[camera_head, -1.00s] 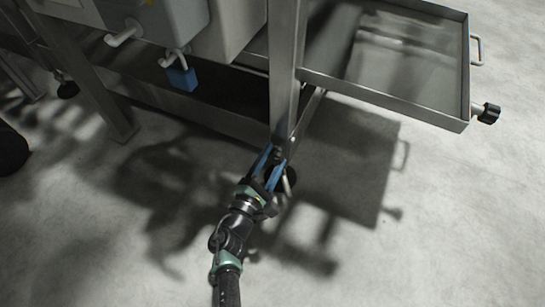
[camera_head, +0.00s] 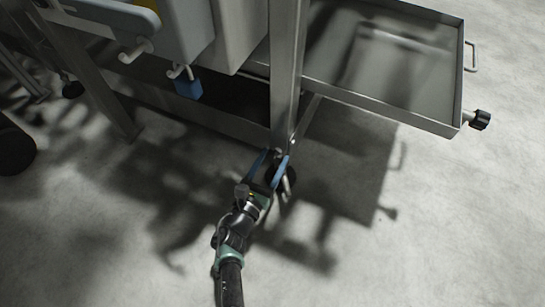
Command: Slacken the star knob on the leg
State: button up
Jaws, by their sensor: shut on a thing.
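The metal leg (camera_head: 285,75) stands upright in the middle of the view. My gripper (camera_head: 277,160) reaches up from below to the foot of this leg. Its two blue fingers are closed around a small dark knob (camera_head: 278,153) low on the leg. The fingers hide most of the knob, so its star shape cannot be made out. A dark round part with a pale lever (camera_head: 286,185) shows just beside and below the fingers.
A shallow metal tray (camera_head: 463,75) juts out to the right, with a handle and another black knob (camera_head: 480,119) at its corner. A blue block (camera_head: 188,89) hangs under the grey boxes at upper left. Another leg (camera_head: 95,75) stands left. The floor in front is clear.

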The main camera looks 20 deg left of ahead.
jog(key=shift+n+p, duration=0.4)
jog(key=shift+n, duration=0.8)
jog(key=o, duration=1.4)
jog(key=shift+s, duration=0.1)
jog(key=s+p, duration=0.1)
jog(key=s, duration=0.3)
jog(key=s+p, duration=0.2)
jog(key=s, duration=0.2)
jog(key=s+p, duration=0.2)
jog(key=s, duration=0.2)
jog(key=shift+s+a, duration=0.25)
jog(key=shift+s, duration=0.15)
